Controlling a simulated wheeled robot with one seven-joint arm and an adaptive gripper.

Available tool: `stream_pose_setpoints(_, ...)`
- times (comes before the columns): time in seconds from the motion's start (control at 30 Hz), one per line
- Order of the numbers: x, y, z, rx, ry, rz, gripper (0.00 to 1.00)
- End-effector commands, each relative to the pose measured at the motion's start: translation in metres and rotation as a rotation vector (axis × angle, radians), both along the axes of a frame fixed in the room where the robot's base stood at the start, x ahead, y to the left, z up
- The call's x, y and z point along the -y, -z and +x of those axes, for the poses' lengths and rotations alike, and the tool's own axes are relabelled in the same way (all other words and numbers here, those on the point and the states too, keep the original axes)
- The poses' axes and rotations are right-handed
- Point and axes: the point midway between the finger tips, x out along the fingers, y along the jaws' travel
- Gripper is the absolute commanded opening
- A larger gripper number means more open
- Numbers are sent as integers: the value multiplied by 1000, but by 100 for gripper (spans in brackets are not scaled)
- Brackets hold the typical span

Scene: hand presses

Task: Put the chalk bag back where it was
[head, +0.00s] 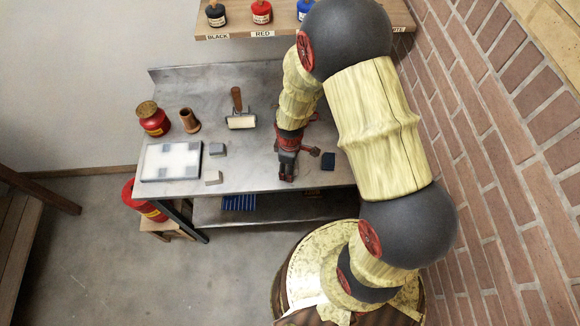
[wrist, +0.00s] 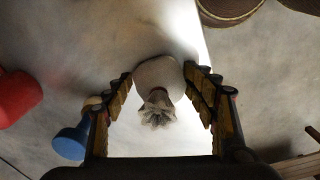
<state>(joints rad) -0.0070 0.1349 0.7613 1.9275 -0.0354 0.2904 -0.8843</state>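The chalk bag (wrist: 158,82) is a small pale grey-white bag with a gathered neck. In the wrist view it sits between the fingertips of my gripper (wrist: 158,78), neck towards the camera. Both fingertips meet the sides of the bag and appear to hold it. In the head view my gripper (head: 287,174) points down over the front part of the metal bench (head: 245,175), right of the middle. I cannot make out the bag in the head view; the dark fingers seem to hide it.
Ink jars line the shelf (head: 285,24). A brick wall (head: 497,170) bounds the right.

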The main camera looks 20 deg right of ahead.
Motion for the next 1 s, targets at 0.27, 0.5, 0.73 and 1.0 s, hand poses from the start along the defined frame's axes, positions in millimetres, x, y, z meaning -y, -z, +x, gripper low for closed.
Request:
stream_pose_setpoints(0.27,0,4,-4,-8,0,0,65)
stream_pose_setpoints(0.5,0,2,-4,-8,0,0,65)
stream_pose_setpoints(0.73,0,-21,-2,-1,0,0,65)
stream_pose_setpoints(1.0,-1,-80,-3,0,0,0,65)
